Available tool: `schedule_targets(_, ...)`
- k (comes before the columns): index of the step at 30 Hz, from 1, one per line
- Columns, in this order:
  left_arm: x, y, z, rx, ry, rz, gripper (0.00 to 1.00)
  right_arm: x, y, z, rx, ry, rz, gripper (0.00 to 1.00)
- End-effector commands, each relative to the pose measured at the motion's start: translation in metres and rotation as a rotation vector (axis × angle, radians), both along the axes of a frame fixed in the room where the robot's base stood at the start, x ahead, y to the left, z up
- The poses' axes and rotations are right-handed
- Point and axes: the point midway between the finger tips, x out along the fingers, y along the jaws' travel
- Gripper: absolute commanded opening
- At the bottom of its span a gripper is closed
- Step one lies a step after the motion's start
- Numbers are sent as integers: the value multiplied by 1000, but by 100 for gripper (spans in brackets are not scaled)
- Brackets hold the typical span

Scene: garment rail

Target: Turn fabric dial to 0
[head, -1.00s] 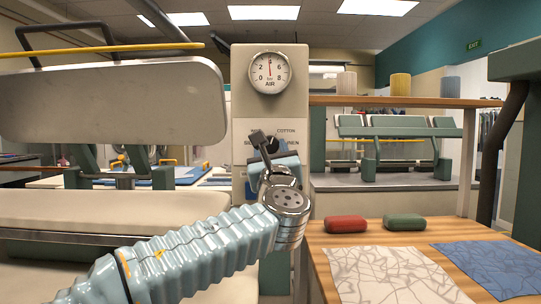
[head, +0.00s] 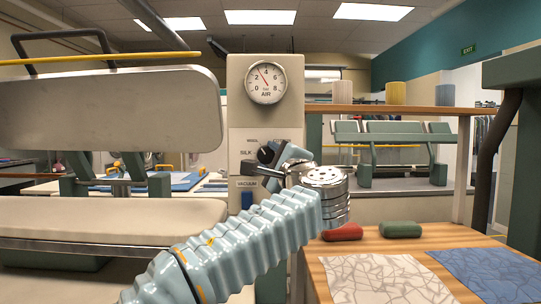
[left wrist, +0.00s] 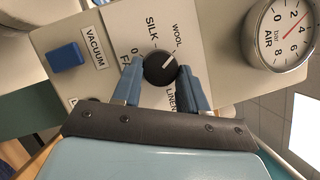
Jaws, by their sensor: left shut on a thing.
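The fabric dial is a round black knob (left wrist: 160,67) with a white mark, on the pale panel of the press column. In the left wrist view its mark points up and right, roughly towards the WOOL label; SILK, LINEN and a 0 also show around it. My left gripper (left wrist: 158,76) has its blue fingers on either side of the knob and is shut on it. In the head view the dark dial (head: 265,154) shows beside the left gripper (head: 270,161), which partly covers the panel's labels. My right gripper is not in view.
A round AIR gauge (head: 266,78) is above the dial, and a blue VACUUM button (left wrist: 66,56) is near it. The press's upper plate (head: 110,108) and lower bed (head: 110,221) stand at left. A wooden table (head: 322,266) at right holds red and green objects and cloth pieces.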

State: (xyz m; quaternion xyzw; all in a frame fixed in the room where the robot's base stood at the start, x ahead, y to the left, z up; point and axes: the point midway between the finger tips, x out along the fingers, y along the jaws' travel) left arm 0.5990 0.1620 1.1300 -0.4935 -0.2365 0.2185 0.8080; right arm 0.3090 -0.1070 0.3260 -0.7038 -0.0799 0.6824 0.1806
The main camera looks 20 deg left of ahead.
Motion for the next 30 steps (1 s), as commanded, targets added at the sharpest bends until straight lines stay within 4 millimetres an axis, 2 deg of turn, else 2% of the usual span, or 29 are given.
schedule_targets(15,0,-1,8,-469,-135,1,12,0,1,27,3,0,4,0)
schedule_targets(30,0,1,10,-926,-267,2,12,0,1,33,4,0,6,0)
